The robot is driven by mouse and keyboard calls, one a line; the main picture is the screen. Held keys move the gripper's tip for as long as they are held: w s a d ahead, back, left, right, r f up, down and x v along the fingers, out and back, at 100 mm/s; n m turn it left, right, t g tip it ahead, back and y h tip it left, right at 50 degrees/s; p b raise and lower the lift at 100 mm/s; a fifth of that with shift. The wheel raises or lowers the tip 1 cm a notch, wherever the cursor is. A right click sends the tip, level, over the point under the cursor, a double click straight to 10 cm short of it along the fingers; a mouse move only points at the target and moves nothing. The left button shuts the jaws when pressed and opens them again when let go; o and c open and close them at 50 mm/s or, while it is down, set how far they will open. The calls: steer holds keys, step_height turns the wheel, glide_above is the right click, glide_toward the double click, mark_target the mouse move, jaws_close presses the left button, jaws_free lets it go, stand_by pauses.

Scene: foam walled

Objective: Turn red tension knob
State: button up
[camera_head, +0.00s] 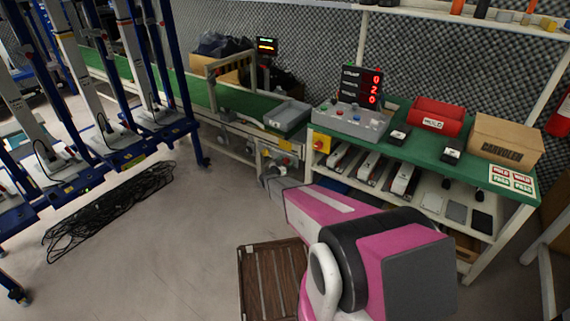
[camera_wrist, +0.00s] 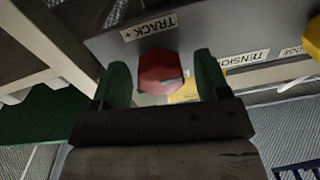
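In the wrist view a red knob (camera_wrist: 160,74) sits on a grey panel (camera_wrist: 205,30), just below a label reading TRACK (camera_wrist: 150,26). A label reading TENSION (camera_wrist: 240,60) is to its right. My gripper (camera_wrist: 163,62) is open, with one green finger on each side of the red knob. A narrow gap shows between the knob and each finger, so no grip is visible. In the head view my gripper (camera_head: 271,178) is low at the conveyor's near side. The red knob cannot be made out clearly there.
A yellow knob (camera_wrist: 314,38) is at the right edge of the wrist view. In the head view the green conveyor (camera_head: 200,90) carries a grey tray (camera_head: 287,116). A green-topped workbench (camera_head: 400,148) stands to the right.

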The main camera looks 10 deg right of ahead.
steer(key=c, duration=0.8)
steer(key=shift+m, duration=0.4)
steer(key=m, duration=0.3)
steer(key=shift+m, duration=0.4)
steer(key=m, duration=0.4)
steer(key=shift+m, duration=0.3)
steer(key=m, duration=0.4)
steer(key=shift+m, duration=2.3)
